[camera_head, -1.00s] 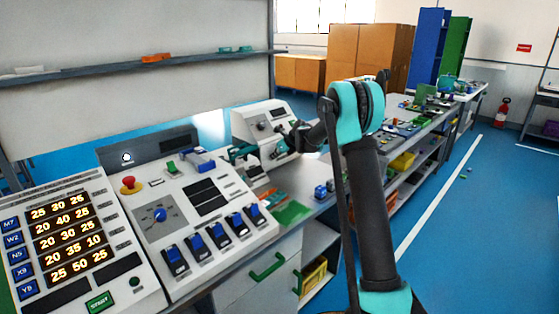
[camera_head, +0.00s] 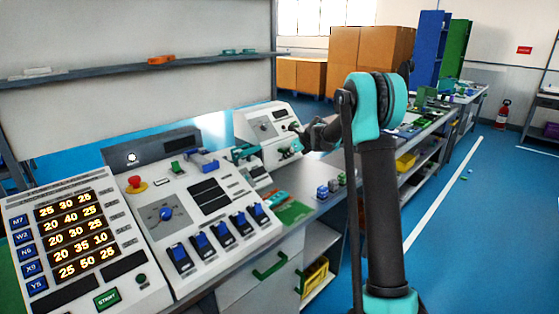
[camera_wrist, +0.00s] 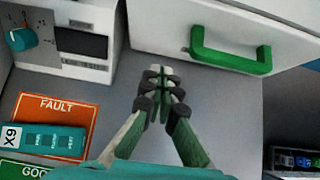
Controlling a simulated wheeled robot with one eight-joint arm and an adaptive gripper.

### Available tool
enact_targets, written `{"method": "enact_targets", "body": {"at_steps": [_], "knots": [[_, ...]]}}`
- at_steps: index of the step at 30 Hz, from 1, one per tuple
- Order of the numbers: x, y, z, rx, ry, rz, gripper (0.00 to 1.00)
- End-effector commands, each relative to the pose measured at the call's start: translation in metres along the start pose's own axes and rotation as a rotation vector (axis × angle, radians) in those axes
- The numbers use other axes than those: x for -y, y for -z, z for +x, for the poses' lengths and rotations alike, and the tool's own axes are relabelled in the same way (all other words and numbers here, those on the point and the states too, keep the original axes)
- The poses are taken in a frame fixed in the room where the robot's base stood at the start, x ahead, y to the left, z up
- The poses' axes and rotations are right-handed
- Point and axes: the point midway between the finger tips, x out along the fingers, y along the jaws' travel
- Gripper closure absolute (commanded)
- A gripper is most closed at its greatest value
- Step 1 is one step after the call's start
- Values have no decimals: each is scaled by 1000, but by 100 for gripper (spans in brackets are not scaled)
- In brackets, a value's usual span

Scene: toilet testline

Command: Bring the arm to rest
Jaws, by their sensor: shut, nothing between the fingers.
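My gripper (camera_wrist: 162,88) shows in the wrist view with its fingers together and nothing between them, over the bare grey worktop (camera_wrist: 225,105). In the head view, my arm (camera_head: 380,215) stands upright at right of centre. Its bent forearm (camera_head: 325,133) reaches left toward a white machine (camera_head: 268,135). My fingers are hard to make out there. In the wrist view, a white panel with a green handle (camera_wrist: 230,58) is above and right of the fingers.
An orange FAULT card (camera_wrist: 55,108) with a teal X9 piece (camera_wrist: 45,138) lies left of the fingers in the wrist view. A white unit with a teal knob (camera_wrist: 22,40) is upper left. A control console (camera_head: 205,215) stands at left. Open blue floor (camera_head: 480,230) is at right.

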Motion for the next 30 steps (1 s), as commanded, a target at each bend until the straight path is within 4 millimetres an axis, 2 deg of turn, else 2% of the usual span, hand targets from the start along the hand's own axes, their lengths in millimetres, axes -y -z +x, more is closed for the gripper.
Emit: {"method": "enact_targets", "body": {"at_steps": [3, 6, 13, 17, 20, 23, 30], "knots": [[0, 1, -25, -1, 0, 1, 100], [0, 1, -40, -1, 0, 1, 100], [-2, 2, -59, -4, 1, -14, 100], [-14, 18, -76, -30, 9, -134, 100], [-32, 44, -99, -73, 16, -324, 100], [-55, 78, -126, -128, 16, -561, 100], [-114, 169, -186, -271, -38, -1129, 100]]}}
